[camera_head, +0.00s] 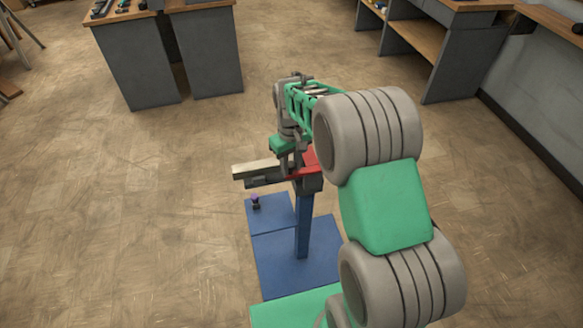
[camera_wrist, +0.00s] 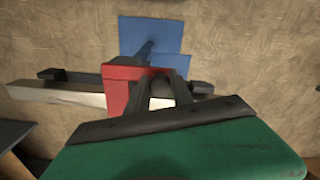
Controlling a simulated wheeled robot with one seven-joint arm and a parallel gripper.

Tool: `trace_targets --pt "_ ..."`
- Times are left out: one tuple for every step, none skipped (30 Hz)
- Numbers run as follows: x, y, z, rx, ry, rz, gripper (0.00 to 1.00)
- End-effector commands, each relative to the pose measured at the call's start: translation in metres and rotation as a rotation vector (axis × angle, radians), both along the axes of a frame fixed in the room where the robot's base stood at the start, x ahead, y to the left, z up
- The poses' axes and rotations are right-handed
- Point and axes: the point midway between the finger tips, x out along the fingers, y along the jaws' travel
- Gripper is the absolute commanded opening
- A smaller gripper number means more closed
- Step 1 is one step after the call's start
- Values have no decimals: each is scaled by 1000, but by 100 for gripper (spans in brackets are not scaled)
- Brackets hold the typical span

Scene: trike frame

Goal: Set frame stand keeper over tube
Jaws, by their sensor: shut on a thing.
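The frame stand has a blue post (camera_head: 303,225) with a dark head (camera_head: 308,184) on top. A pale tube (camera_head: 256,169) lies roughly level at the head and sticks out to the left; it also shows in the wrist view (camera_wrist: 75,96). The red keeper (camera_wrist: 118,88) is at the tube, beside and partly between my dark fingers; its red edge shows in the head view (camera_head: 290,174). My gripper (camera_wrist: 160,82) is shut on the keeper, close above the stand head (camera_head: 288,165). The fingers hide part of the keeper, so I cannot tell whether it is fully seated.
Grey workbenches (camera_head: 140,65) stand at the back left, and another bench (camera_head: 455,55) is at the back right. The floor around the stand is clear.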

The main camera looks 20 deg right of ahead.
Motion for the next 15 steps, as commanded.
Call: trace_targets --pt "4 -1 2 0 -12 -1 28" --pt "4 -1 2 0 -12 -1 30" --pt "3 -1 2 0 -12 -1 34" --pt "3 -1 2 -1 -11 -1 36" --pt "3 0 2 -1 -11 -1 39" --pt "3 0 2 -1 -10 -1 42" --pt "3 0 2 0 -9 -1 44" --pt "2 0 2 0 -9 0 47" --pt "2 0 1 0 -9 0 50" --pt "2 0 1 -1 -8 0 50" --pt "2 0 1 -1 -8 0 50" --pt "2 0 1 -1 -8 0 50" --pt "2 0 1 -1 -8 0 50" --pt "2 0 1 -1 -7 0 50" --pt "2 0 1 -1 -7 0 50"
